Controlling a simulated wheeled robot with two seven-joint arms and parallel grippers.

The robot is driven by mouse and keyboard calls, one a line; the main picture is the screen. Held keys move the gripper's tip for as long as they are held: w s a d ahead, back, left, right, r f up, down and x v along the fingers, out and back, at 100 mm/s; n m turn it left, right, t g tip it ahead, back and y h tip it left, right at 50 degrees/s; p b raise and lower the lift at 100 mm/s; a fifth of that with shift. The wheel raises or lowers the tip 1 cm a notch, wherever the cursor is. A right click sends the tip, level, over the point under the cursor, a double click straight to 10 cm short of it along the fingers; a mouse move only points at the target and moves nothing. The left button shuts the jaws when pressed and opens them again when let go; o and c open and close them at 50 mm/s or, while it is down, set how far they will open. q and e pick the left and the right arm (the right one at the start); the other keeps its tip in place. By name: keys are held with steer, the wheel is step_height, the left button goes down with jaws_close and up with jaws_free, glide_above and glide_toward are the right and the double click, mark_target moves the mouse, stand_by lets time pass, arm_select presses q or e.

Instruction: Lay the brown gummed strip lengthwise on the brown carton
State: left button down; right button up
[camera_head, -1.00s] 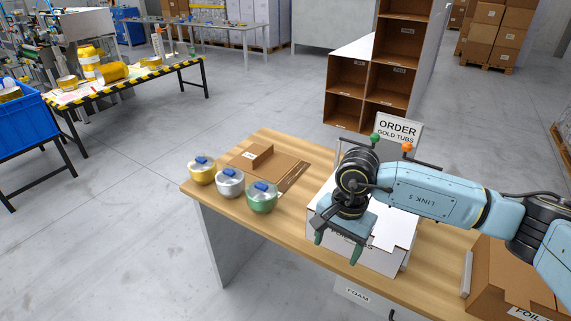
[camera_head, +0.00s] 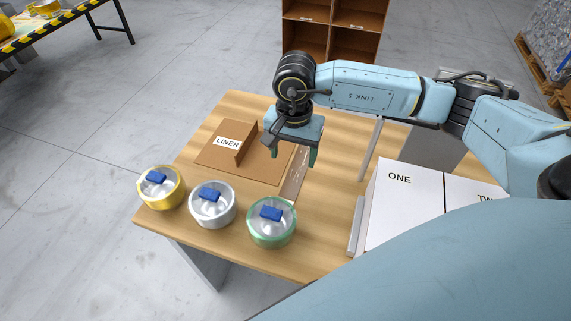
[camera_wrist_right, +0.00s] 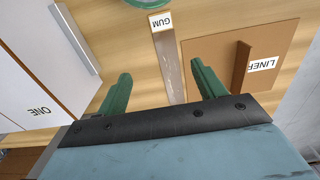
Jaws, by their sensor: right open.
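The brown gummed strip (camera_head: 297,174) lies flat on the wooden table, beside the brown liner board. In the right wrist view the strip (camera_wrist_right: 171,72) has a white GUM label at one end. My right gripper (camera_head: 291,154) is open and empty above it. In the wrist view its two green fingers stand on either side of the strip, apart from it. The brown carton cannot be made out for sure now; a brown patch shows at the wrist view's lower left edge. My left gripper is not in view.
The liner board (camera_head: 215,158) with an upright brown piece lies left of the strip. Gold (camera_head: 161,188), silver (camera_head: 212,205) and green (camera_head: 271,222) tubs with blue blocks stand along the near edge. A white box (camera_head: 400,215) marked ONE and TWO stands at right.

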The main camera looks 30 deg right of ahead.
steer(key=f, duration=0.1)
steer(key=b, duration=0.5)
glide_above(289, 194)
steer(key=f, duration=0.8)
steer(key=shift+w+d+f, duration=0.2)
steer(key=shift+w, duration=0.05)
steer(key=shift+s+a+f+b, duration=0.1)
steer(key=shift+f+b, duration=0.4)
steer(key=shift+f, duration=0.25)
step_height(289, 194, down, 4)
steer(key=shift+s+a+r+b, duration=0.1)
steer(key=shift+b, duration=0.85)
steer(key=shift+f, duration=0.2)
steer(key=shift+r, duration=0.1)
steer(key=c, duration=1.1)
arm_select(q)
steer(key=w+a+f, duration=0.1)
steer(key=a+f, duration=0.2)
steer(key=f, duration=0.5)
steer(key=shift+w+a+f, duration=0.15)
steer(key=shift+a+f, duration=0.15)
arm_select(e)
steer(key=shift+r, duration=0.1)
